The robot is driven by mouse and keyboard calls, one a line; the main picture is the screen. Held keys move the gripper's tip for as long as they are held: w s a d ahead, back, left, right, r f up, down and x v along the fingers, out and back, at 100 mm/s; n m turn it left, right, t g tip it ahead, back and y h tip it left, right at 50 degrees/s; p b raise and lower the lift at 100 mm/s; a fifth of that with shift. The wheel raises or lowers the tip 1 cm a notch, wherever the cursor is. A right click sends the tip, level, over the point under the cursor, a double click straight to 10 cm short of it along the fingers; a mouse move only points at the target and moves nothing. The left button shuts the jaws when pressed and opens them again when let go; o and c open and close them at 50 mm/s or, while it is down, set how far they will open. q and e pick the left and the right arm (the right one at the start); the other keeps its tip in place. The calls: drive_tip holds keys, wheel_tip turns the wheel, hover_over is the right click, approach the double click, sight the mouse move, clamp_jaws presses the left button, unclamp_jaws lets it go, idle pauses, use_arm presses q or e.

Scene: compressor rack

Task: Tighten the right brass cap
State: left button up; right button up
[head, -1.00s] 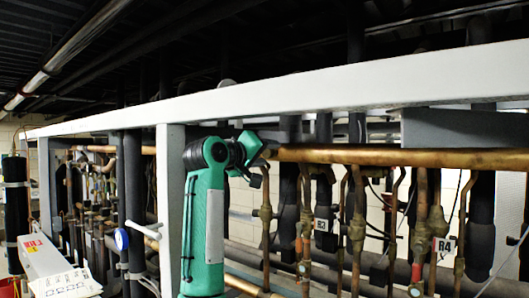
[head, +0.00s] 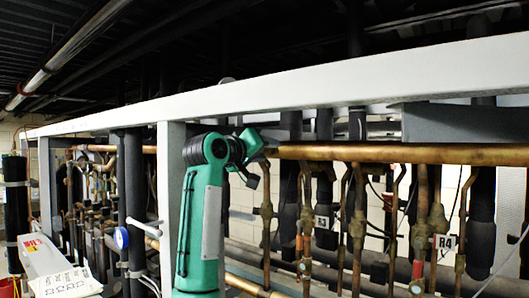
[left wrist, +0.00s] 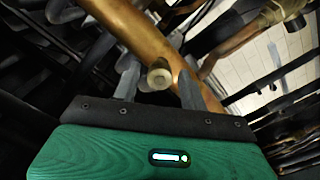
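A round brass cap (left wrist: 160,75) shows end-on in the left wrist view, in front of a thick copper pipe (left wrist: 125,22). My left gripper (left wrist: 158,84) has its two grey fingers apart, one on each side of the cap, with gaps on both sides. I cannot tell from the head view which cap this is. My right gripper is out of view.
A white beam (head: 300,92) runs above the pipes, with a white post (head: 171,185) left of my arm. Thin vertical copper pipes with brass valves (head: 357,228) and black insulated pipes crowd the right. A white box (head: 50,265) stands at lower left.

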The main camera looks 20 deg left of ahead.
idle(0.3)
use_arm(q)
drive_tip(key=shift+s+a+f+b, duration=0.1)
drive_tip(key=shift+s+a+b, duration=0.05)
drive_tip(key=shift+s+b, duration=0.15)
drive_tip(key=b+v, duration=0.7)
drive_tip(key=v, duration=0.6)
